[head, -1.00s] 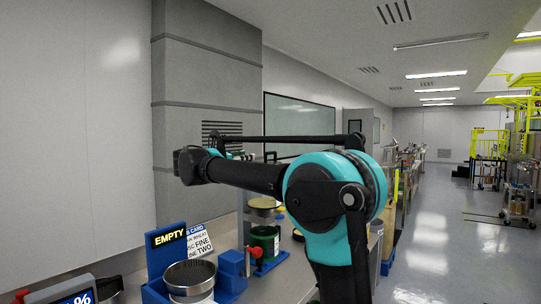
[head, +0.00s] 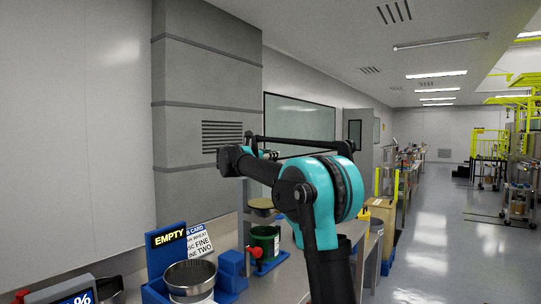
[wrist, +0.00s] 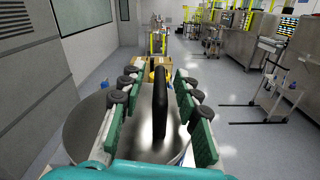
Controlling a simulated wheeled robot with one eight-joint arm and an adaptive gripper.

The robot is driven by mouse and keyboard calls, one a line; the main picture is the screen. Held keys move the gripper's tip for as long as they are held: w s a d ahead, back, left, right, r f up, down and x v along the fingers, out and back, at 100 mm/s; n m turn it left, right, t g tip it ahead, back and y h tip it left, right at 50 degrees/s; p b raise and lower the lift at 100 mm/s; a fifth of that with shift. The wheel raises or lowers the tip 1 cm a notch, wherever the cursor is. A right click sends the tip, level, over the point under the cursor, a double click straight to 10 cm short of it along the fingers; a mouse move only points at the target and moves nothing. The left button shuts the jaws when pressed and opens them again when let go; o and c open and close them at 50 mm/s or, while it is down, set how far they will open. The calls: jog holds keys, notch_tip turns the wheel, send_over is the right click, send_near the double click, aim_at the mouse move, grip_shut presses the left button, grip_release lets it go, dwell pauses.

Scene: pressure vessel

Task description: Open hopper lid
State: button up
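In the wrist view a black upright handle (wrist: 160,101) stands on a wide round metal lid (wrist: 88,128), which I take to be the hopper lid. The lid's near part is hidden by my gripper. In the head view my gripper and the lid cannot be clearly made out past my arm.
In the head view a bench holds a blue EMPTY sign (head: 166,246), a metal sieve-like pot (head: 190,280) and a green can (head: 265,242). Cardboard boxes (head: 378,218) stand right of my arm. A wall lies left; open floor (head: 425,250) is at right.

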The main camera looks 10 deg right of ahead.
jog(key=shift+w+d, duration=0.1)
jog(key=shift+c, duration=0.3)
grip_shut()
